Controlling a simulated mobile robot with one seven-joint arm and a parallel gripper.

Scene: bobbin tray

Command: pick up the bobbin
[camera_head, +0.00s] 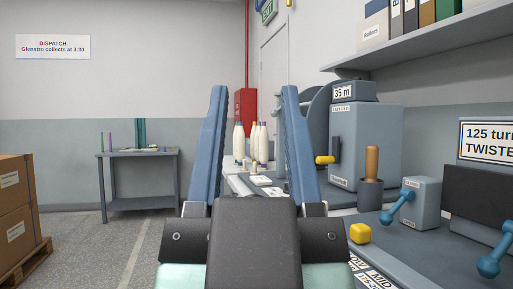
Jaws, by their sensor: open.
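My gripper (253,92) is seen from behind, with its two long blue fingers standing wide apart and nothing between them at close range. Through the gap, farther off, several pale upright bobbin-like pieces (239,143) stand on a light surface (238,184), some with yellow or dark tops. Smaller pale pieces are in front of them. I cannot tell which one is the bobbin of the task. The fingers and the dark gripper body hide part of that surface.
A side table (138,155) and cartons (12,200) stand left. Floor between is clear.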

